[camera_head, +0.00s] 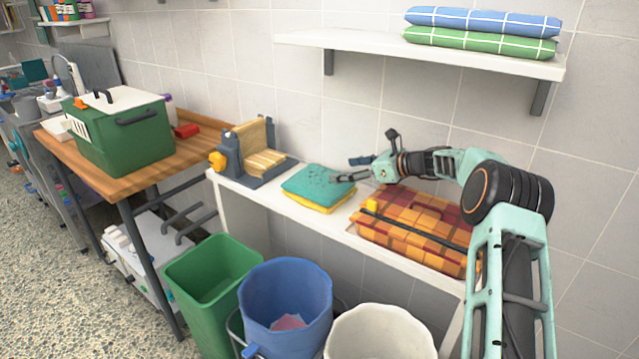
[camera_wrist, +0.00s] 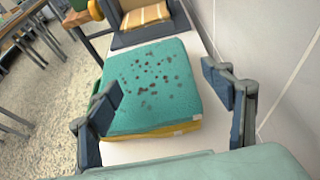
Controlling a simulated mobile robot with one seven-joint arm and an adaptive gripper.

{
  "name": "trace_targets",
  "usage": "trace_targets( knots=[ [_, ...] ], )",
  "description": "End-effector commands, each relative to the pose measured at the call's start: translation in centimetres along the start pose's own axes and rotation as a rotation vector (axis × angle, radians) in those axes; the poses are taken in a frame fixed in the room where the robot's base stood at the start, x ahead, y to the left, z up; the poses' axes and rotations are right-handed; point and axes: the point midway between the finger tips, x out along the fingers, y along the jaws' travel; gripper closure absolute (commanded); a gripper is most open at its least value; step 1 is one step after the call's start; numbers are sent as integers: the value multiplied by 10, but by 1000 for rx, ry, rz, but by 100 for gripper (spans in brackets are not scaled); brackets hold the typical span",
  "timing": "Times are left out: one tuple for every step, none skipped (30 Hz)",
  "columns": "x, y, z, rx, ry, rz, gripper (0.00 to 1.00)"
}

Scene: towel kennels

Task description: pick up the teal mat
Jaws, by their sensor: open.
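The teal mat (camera_head: 318,183) lies flat on top of a yellow folded piece (camera_head: 322,205) on the narrow white table. In the wrist view the teal mat (camera_wrist: 152,85) shows dark spots on its upper face, and the yellow layer (camera_wrist: 150,132) shows along its near edge. My gripper (camera_head: 352,170) is at the right end of the mat in the head view. In the wrist view my gripper (camera_wrist: 165,100) is open and empty, with one finger on each side of the mat's near part. I cannot tell whether a finger touches it.
A plaid orange case (camera_head: 415,225) lies right of the mat, under my arm. A grey stand with a yellow striped towel (camera_head: 262,160) is to the left. A green bin (camera_head: 210,285), a blue bucket (camera_head: 285,300) and a white bin (camera_head: 380,335) stand in front. A wall shelf (camera_head: 430,55) holds folded towels.

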Motion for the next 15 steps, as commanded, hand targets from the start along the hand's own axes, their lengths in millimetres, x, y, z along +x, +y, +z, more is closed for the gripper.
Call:
trace_targets(
  knots=[
    [11, 2, -1, -1, 0, 3, 26],
    [16, 2, -1, -1, 1, 3, 26],
    [23, 2, -2, -2, 1, 4, 26],
    [28, 2, -1, -2, 1, 3, 26],
    [31, 2, -1, -2, 2, 3, 26],
    [36, 2, -1, -3, 2, 3, 26],
    [39, 2, -1, -3, 2, 4, 26],
    [42, 2, -1, -3, 2, 3, 26],
    [43, 2, 0, -4, 2, 3, 26],
    [45, 2, 0, -4, 2, 2, 26],
    [46, 2, 0, -4, 2, 2, 26],
    [49, 2, -1, -4, 3, 3, 26],
    [53, 2, -1, -4, 3, 4, 26],
    [56, 2, -1, -4, 3, 4, 26],
    [62, 3, -2, -5, 4, 5, 26]
  ],
)
